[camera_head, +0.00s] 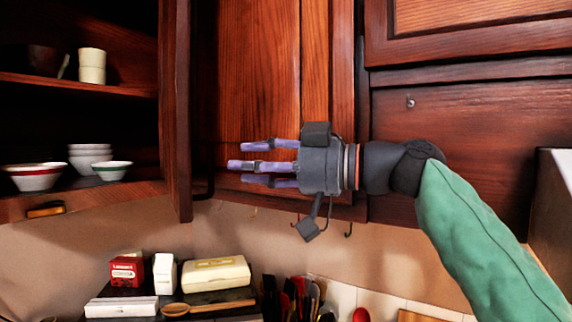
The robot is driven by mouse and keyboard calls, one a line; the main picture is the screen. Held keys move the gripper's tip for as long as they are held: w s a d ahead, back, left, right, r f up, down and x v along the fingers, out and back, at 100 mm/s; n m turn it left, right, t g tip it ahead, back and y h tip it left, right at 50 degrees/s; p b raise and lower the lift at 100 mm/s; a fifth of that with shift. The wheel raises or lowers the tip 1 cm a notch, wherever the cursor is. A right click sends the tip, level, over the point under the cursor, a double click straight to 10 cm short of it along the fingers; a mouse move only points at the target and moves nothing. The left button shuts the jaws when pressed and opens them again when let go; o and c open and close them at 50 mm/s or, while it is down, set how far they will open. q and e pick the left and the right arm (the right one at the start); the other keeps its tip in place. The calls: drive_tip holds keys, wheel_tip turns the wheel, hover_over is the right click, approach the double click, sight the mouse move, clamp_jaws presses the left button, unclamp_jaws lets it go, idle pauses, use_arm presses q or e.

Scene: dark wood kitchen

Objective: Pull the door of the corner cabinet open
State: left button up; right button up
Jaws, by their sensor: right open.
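The wooden cabinet door (258,70) fills the middle of the view, with red-brown grain and a darker frame. A dark handle (208,187) shows at its lower left edge, beside a dark strip; I cannot tell whether the door is slightly ajar. My right gripper (245,165) is in front of the door's lower part. Its purple-grey fingers are spread and point left towards the handle, with nothing between them. The fingertips appear a little right of the handle; no contact is clear. My left gripper is out of view.
An open shelf (90,85) at left holds bowls (35,176) and cups (92,66). A wooden upright (175,110) stands between it and the door. Below are boxes (126,272), a butter dish (216,273), a wooden spoon (210,307) and utensils. Hooks hang under the cabinet.

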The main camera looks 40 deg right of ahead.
drive_tip(key=shift+v, duration=2.85)
